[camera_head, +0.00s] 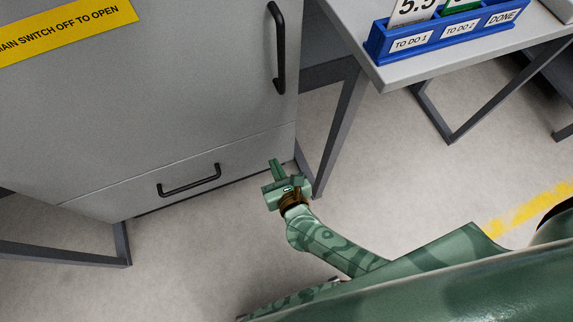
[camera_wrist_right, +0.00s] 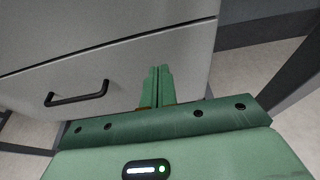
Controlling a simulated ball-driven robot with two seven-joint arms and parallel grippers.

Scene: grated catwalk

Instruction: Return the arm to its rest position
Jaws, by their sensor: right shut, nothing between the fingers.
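My right gripper (camera_head: 275,168) is green and reaches out low in front of the grey cabinet (camera_head: 150,110), near its lower right corner. Its two fingers are together with nothing between them; they also show shut in the right wrist view (camera_wrist_right: 158,84). In the right wrist view the fingertips stand before the cabinet's front, to the right of the drawer handle. I cannot tell from these views whether they touch the cabinet. My left gripper is not in view.
The cabinet has a black drawer handle (camera_head: 189,181), a tall black door handle (camera_head: 277,48) and a yellow sign (camera_head: 62,32). At right a grey table (camera_head: 400,75) bears a blue rack (camera_head: 445,32) with cards. Bare floor (camera_head: 410,170) lies right of my gripper.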

